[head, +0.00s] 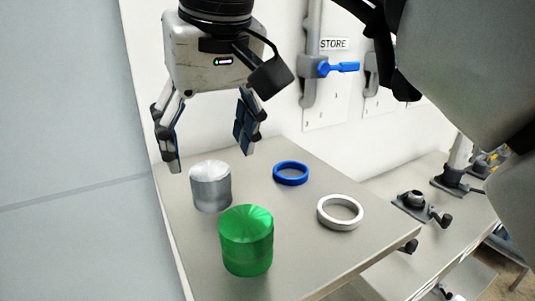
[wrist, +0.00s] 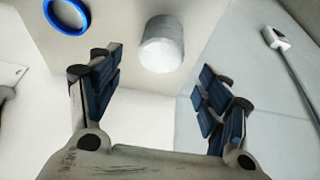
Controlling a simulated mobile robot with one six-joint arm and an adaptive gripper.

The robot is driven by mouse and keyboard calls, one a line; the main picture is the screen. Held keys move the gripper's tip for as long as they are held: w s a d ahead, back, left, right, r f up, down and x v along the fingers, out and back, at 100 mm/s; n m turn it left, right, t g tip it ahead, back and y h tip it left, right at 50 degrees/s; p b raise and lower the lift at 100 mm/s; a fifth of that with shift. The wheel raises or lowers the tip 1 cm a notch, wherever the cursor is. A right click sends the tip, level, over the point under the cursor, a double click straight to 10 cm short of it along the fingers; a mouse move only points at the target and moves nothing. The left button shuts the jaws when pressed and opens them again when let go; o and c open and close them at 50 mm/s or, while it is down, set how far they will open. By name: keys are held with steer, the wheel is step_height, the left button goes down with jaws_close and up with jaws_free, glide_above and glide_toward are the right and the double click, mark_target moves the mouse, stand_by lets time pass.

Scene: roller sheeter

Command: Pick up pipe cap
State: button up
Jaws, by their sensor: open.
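Two cap-like cylinders stand upright on a metal table: a silver-grey one (head: 211,190) near the back left and a green one (head: 247,243) in front of it. The pictures do not tell which is named the pipe cap. My gripper (head: 208,153) is open and empty, pointing down above the silver cylinder, with its fingertips apart from it. In the wrist view the silver cylinder (wrist: 160,46) shows beyond the gap between the open fingers (wrist: 155,85). The green one is not in the wrist view.
A blue ring (head: 291,173) and a white ring (head: 340,213) lie on the tabletop (head: 283,245), right of the cylinders. A wall is close on the left. A blue-handled valve (head: 337,67) is on the back panel under a STORE sign (head: 334,44). Black fittings (head: 421,208) stand on a surface at right.

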mark_target(212, 170)
steer(key=shift+s+a+f, duration=0.1)
steer(key=shift+s+f, duration=0.4)
steer(key=shift+f, duration=0.15)
steer(key=x, duration=0.4)
steer(key=shift+w+d+f+b, duration=0.2)
steer(key=shift+w+d+b, duration=0.1)
steer(key=shift+w, duration=0.15)
steer(key=shift+a+f, duration=0.2)
steer(key=shift+f, duration=0.35)
steer(key=shift+w+f, duration=0.1)
steer(key=shift+w, duration=0.05)
steer(key=c, duration=1.1)
steer(key=shift+c, duration=0.2)
step_height(212, 170, up, 10)
steer(key=p, duration=0.3)
